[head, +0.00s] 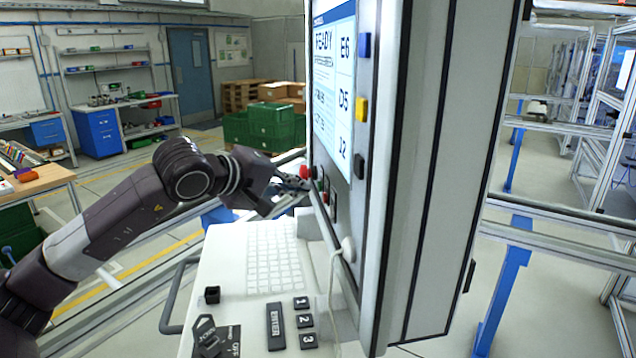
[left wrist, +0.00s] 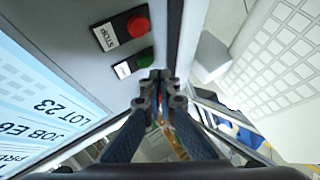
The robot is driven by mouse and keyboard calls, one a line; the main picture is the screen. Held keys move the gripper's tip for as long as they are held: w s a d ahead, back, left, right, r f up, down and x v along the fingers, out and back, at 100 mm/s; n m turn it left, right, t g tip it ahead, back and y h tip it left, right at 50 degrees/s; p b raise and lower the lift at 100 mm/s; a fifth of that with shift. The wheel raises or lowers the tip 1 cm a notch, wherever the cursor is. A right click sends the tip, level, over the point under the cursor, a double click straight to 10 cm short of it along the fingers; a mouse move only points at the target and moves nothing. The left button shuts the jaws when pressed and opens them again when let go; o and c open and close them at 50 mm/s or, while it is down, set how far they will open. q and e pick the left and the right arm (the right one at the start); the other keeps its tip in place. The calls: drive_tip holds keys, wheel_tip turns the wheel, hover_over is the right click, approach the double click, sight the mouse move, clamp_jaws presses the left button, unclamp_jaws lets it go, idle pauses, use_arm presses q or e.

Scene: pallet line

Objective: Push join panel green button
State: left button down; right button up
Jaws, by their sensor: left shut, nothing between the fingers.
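The tall control panel (head: 385,215) stands upright in the middle of the head view, seen nearly edge-on. In the left wrist view its face carries a round green button (left wrist: 145,57) and, beside it, a red button (left wrist: 138,27) with a STOP label. The red button also shows in the head view (head: 304,172). My left gripper (head: 300,184) is shut and empty, close to the panel face under the screen. My right gripper is out of view.
A white keyboard shelf (head: 235,310) juts out below the panel, with an ENTER key (head: 276,326) and numbered keys. A dark handle rail (head: 175,295) runs along its left side. The panel's screen (head: 335,75) reads READY. Metal frames stand at right.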

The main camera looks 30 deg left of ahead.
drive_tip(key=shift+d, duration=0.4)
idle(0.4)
use_arm(q)
drive_tip(key=shift+w+d, duration=0.1)
drive_tip(key=shift+d, duration=0.05)
idle(0.4)
drive_tip(key=shift+w+d, duration=0.2)
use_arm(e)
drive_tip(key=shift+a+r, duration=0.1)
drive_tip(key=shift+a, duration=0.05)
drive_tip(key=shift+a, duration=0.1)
